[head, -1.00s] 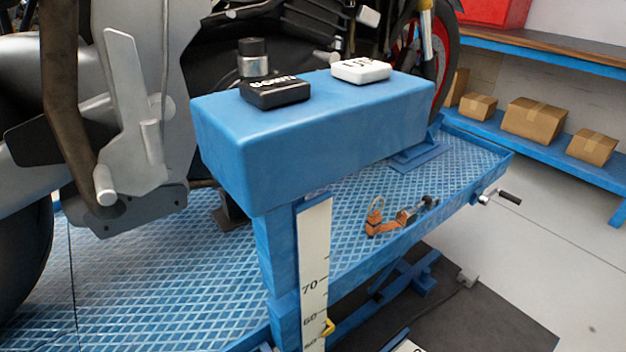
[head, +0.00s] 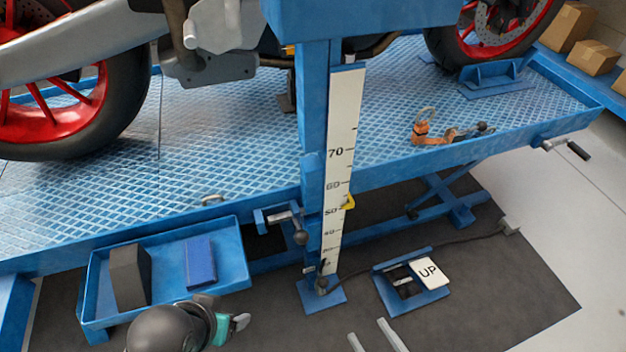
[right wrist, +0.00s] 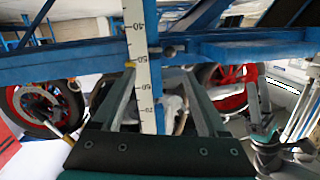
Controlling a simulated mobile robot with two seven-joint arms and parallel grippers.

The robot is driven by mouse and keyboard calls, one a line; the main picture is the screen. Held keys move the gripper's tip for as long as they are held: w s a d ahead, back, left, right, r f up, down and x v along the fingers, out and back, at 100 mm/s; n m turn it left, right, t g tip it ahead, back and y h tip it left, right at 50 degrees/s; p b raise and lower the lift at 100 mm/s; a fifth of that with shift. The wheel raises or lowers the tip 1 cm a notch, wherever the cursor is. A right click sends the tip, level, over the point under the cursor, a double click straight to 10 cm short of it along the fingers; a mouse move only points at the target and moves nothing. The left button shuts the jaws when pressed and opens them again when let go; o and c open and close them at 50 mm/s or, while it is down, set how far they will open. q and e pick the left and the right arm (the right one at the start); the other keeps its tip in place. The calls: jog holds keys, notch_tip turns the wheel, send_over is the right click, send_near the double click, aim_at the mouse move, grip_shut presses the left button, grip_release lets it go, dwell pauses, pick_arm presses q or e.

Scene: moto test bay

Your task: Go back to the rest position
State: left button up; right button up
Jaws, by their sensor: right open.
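My right gripper (head: 375,340) shows as two pale fingertips at the bottom edge of the head view. They are apart with nothing between them, over the dark floor mat, in front of the post's foot. In the right wrist view its two fingers (right wrist: 165,105) stand wide apart, and the measuring scale (right wrist: 145,70) shows beyond the gap. A dark, rounded part of my left arm with teal trim shows at the lower left of the head view, in front of a blue tray. I cannot make out the left jaws' opening.
A blue post with a scale (head: 340,170) stands before the lift platform (head: 240,150) carrying a motorcycle. The blue tray (head: 92,300) holds a dark block (head: 128,275) and a blue block (head: 200,262). A pedal marked UP (head: 428,272) lies on the mat (head: 500,290). An orange tool (head: 425,133) lies on the platform.

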jog(key=w+g+h, duration=0.3)
jog(key=w, duration=0.4)
jog(key=s+d+r+m+g+h, duration=0.1)
jog(key=s+d+r+g+h, duration=0.35)
jog(key=r+g, duration=0.4)
pick_arm(q)
notch_tip(320, 180, down, 13)
jog(key=s+a+g+p, duration=0.1)
jog(key=s+a+p, duration=0.1)
jog(key=p, duration=0.5)
pick_arm(e)
notch_tip(320, 180, down, 12)
jog(key=s+d, duration=0.1)
jog(key=s, duration=0.2)
pick_arm(q)
jog(key=s+a+f+p, duration=0.3)
jog(key=s, duration=0.3)
jog(key=s+a+f+g+y+p, duration=0.1)
jog(key=s+a+f+p, duration=0.1)
jog(key=s, duration=0.4)
jog(key=shift+s+a+f+p, duration=0.15)
jog(key=shift+a+f+p, duration=0.3)
jog(key=shift+p, duration=0.2)
pick_arm(e)
jog(key=s+d+f, duration=0.3)
jog(key=s, duration=0.2)
jog(key=s+d+f+g, duration=0.1)
jog(key=s+d+f, duration=0.2)
jog(key=s, duration=0.3)
jog(key=shift+s, duration=0.3)
